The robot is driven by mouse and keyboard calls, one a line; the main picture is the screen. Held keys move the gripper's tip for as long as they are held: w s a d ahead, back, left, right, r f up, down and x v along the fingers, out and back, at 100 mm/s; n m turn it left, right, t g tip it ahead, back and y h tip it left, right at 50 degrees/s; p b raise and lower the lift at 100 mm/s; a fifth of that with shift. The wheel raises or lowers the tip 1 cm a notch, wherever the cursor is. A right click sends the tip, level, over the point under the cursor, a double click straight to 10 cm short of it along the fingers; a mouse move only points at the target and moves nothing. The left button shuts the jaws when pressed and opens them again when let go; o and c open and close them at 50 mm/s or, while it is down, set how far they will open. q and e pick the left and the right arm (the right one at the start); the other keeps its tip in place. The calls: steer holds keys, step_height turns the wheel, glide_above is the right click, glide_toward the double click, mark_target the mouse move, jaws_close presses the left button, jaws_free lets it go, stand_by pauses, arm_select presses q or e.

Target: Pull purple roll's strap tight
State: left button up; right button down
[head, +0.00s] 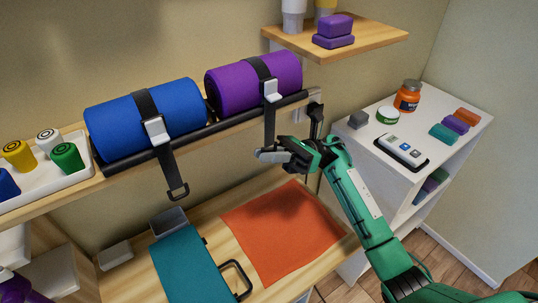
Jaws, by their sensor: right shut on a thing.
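The purple roll (234,88) lies on the wall shelf, right of the blue roll (180,108). A black strap (269,118) runs over the purple roll, through a pale buckle (271,91), and hangs down in front. My right gripper (273,155) is at the strap's lower end, below the shelf edge, and is shut on it. The fingers hide the strap's end. The blue roll's strap (168,165) hangs free with a black loop at its end.
The lower wooden bench holds an orange cloth (285,230) and a teal case (188,264). A white cabinet (444,122) with jars and a phone-like device stands at right. A small shelf (381,35) with purple blocks is above.

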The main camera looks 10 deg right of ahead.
steer(key=c, duration=1.6)
jaws_free()
steer(key=shift+f, duration=0.35)
arm_select(q)
steer(key=shift+w, duration=0.1)
arm_select(e)
steer(key=shift+r, duration=0.1)
